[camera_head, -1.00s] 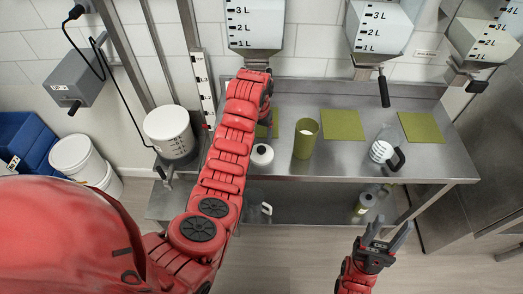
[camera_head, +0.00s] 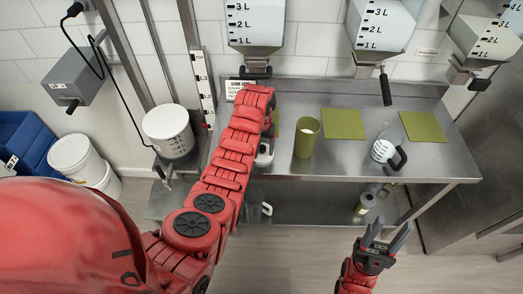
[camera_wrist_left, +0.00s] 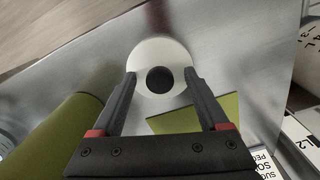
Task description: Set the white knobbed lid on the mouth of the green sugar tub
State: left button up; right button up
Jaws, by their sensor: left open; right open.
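The white lid with its round dark knob (camera_wrist_left: 158,80) lies on the steel table in the left wrist view. In the head view my left arm mostly hides it. My left gripper (camera_wrist_left: 160,77) is open, its fingers pointing at the lid with one tip at each side of it. I cannot tell whether they touch it. The green sugar tub (camera_head: 307,140) stands upright and open on the table, just right of my left gripper, with something white inside. It also shows in the left wrist view (camera_wrist_left: 50,138). My right gripper (camera_head: 388,238) is open and empty in front of the table.
Green mats (camera_head: 344,123) lie on the steel table (camera_head: 350,165). A clear jug with a dark handle (camera_head: 384,150) stands to the right. Hoppers (camera_head: 256,25) hang above the back edge. A white bucket (camera_head: 168,132) stands at the left.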

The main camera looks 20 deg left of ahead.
aim_at(265, 150)
pick_arm(q)
grip_shut()
jog(key=shift+r, duration=0.1)
dwell(0.4)
jog(key=shift+w+r+b, duration=0.1)
jog(key=shift+r+b, duration=0.65)
jog(key=shift+b, duration=0.2)
jog(key=shift+r+b, duration=0.55)
jog(key=shift+r, duration=0.1)
jog(key=shift+s+d+r+p, duration=0.4)
jog(key=shift+d+r+p, duration=0.3)
jog(key=shift+p, duration=0.4)
jog(key=s+d+p, duration=0.6)
jog(key=s+d, duration=0.1)
jog(key=d, duration=0.6)
jog(key=shift+r+p, duration=0.3)
